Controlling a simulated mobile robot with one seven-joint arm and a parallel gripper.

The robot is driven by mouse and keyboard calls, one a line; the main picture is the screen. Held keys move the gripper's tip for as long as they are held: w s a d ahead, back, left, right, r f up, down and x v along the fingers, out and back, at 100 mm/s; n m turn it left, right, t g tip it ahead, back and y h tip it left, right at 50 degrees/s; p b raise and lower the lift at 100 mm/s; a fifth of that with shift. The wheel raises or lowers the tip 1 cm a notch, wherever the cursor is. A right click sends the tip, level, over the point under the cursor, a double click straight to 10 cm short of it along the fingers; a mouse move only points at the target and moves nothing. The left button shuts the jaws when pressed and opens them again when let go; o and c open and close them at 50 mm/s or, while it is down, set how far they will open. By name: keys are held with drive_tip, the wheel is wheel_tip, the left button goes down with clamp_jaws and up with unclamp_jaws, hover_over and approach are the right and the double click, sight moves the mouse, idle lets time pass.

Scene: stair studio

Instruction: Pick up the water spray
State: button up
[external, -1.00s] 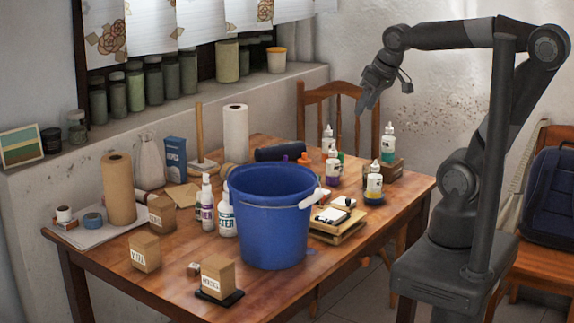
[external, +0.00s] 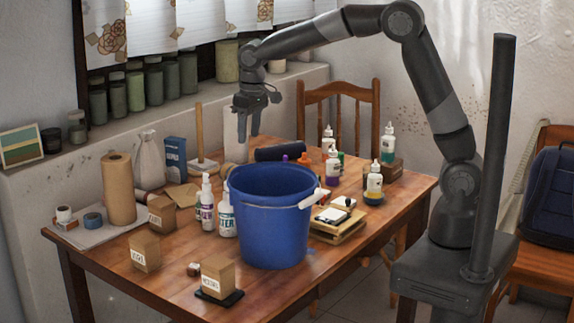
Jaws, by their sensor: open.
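A white bottle (external: 226,218) with a dark label, its visible letters reading "TER", stands upright on the table just left of the blue bucket; it may be the water spray. A slimmer white bottle (external: 207,203) with a purple label stands beside it. I cannot clearly make out a spray head on either one. My gripper (external: 248,139) is open and empty, pointing down above the back of the table, in front of the white paper roll. It is higher in the picture than both bottles and touches neither.
The large blue bucket (external: 270,220) stands close to the bottles on their right. A brown paper roll (external: 119,190), small boxes (external: 145,252) and a dark roller (external: 281,153) are around. Several small bottles (external: 388,143) stand at the right. The front left tabletop has some free room.

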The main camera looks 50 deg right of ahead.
approach(228, 189)
drive_tip(key=shift+w+d+r+g, duration=0.1)
drive_tip(key=shift+w+d+g, duration=0.35)
drive_tip(key=shift+w, duration=0.25)
drive_tip(key=shift+a+f, duration=0.1)
drive_tip(key=shift+f, duration=0.25)
wheel_tip(228, 189, down, 10)
drive_tip(key=shift+a+f, duration=0.15)
drive_tip(key=shift+f, duration=0.05)
clamp_jaws()
